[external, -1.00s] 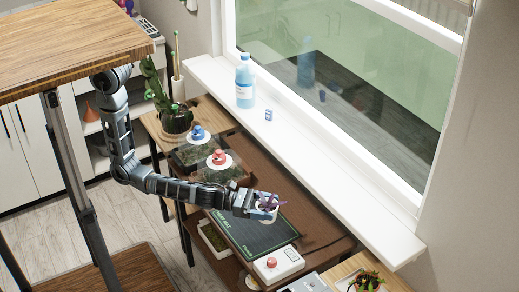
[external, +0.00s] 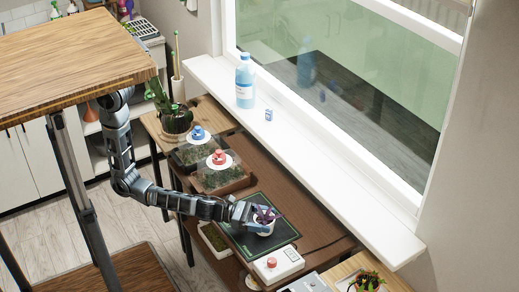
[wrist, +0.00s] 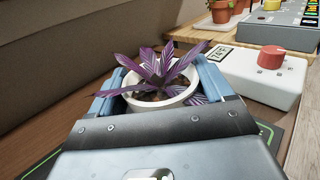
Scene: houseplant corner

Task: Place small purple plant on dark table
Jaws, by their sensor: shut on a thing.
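The small purple plant (external: 266,214) has striped purple leaves and sits upright in a white pot. My gripper (external: 257,223) is shut on the pot. In the wrist view the blue fingers of my gripper (wrist: 160,93) flank the pot of the purple plant (wrist: 163,98) on both sides. The dark table (external: 310,222) is the brown top along the window sill. The plant appears over the right part of a dark green mat (external: 240,239) on that table. Whether the pot touches the mat cannot be told; its base is hidden.
A white control box with a red knob (external: 277,265) stands at the mat's near end. Two clear-lidded trays with a red knob (external: 219,157) and a blue knob (external: 197,132) stand beyond it. Bare table lies between mat and sill (external: 330,190).

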